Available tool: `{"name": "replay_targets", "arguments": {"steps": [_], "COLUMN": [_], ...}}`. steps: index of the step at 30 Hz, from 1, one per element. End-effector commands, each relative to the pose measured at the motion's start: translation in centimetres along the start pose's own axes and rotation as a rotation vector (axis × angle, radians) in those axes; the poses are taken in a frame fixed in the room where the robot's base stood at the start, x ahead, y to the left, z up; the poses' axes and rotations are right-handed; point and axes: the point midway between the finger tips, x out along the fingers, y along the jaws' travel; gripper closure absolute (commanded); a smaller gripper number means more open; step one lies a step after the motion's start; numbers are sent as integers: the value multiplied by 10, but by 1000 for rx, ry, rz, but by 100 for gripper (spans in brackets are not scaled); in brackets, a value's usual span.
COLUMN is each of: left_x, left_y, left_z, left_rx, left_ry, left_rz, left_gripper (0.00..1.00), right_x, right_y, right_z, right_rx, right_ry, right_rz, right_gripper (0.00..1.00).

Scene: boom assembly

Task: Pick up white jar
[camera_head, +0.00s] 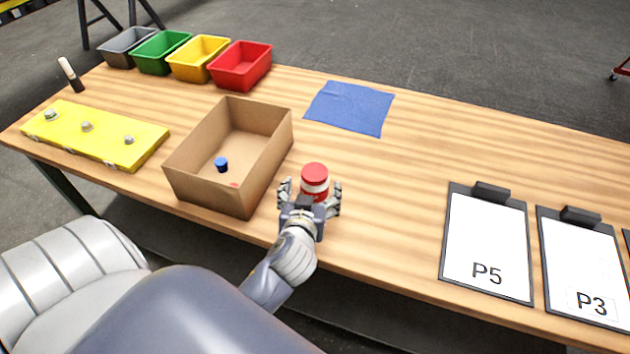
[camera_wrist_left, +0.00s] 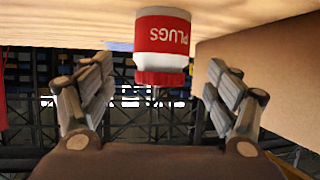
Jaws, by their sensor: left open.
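The white jar (camera_head: 315,182) has a red lid and a red label; it stands upright on the wooden table, just right of the cardboard box. In the left wrist view the jar (camera_wrist_left: 162,45) appears upside down, with "PLUGS" on its label. My left gripper (camera_head: 310,190) is open, with one finger on each side of the jar. In the left wrist view the gripper (camera_wrist_left: 155,95) shows clear gaps between both fingers and the jar. My right gripper is in neither view.
The cardboard box (camera_head: 184,184) stands close left of the gripper and holds a blue cap (camera_head: 221,164). A blue cloth (camera_head: 350,107) lies behind. Clipboards (camera_head: 486,240) lie at the right. Colored bins (camera_head: 240,66) and a yellow block (camera_head: 108,140) are at the left. Table between jar and clipboards is clear.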

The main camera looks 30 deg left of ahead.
Motion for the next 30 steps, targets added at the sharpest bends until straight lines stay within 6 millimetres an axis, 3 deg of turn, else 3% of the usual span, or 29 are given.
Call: {"name": "replay_targets", "arguments": {"steps": [6, 19, 29, 30], "left_x": [16, 61, 66, 66], "left_y": [0, -1, -1, -1], "left_z": [-1, 2, 4, 4], "left_rx": [0, 1, 0, 0], "left_ry": [1, 0, 0, 0], "left_rz": [1, 1, 1, 1], "left_gripper": [19, 19, 19, 26], "right_x": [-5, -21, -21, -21], "right_y": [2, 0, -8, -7], "right_z": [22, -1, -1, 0], "right_rx": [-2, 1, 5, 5], "right_ry": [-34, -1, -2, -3], "right_rz": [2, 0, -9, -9], "right_gripper": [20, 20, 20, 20]}}
